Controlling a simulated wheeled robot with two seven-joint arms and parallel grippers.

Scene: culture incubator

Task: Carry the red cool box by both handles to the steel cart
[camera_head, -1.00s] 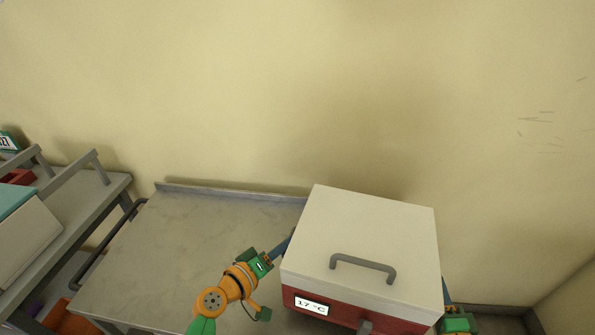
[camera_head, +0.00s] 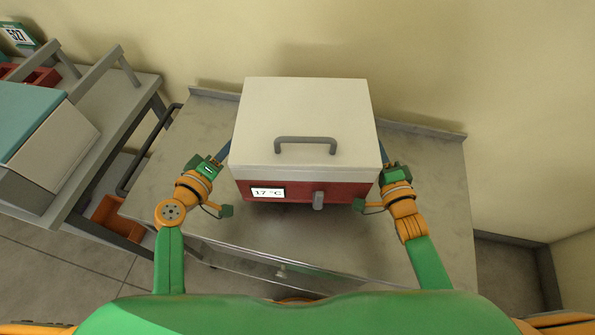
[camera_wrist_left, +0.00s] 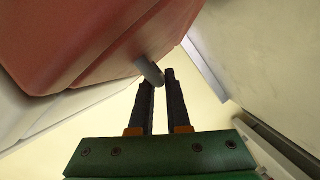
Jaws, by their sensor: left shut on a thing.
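The red cool box (camera_head: 340,190) has a white lid (camera_head: 305,110) with a grey top handle and a display reading 17 °C. In the head view it is level over the middle of the steel cart (camera_head: 430,200); I cannot tell whether it touches the top. My left gripper (camera_head: 223,153) is at the box's left side. In the left wrist view its dark fingers (camera_wrist_left: 160,78) are shut on the grey side handle (camera_wrist_left: 150,73). My right gripper (camera_head: 385,160) is at the box's right side; its fingertips and the right handle are hidden.
A grey bench (camera_head: 120,90) at the left carries a teal-lidded box (camera_head: 35,125) and a red rack (camera_head: 35,76). An orange bin (camera_head: 115,218) is below. The wall is close behind the cart. Bare cart top shows on both sides of the box.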

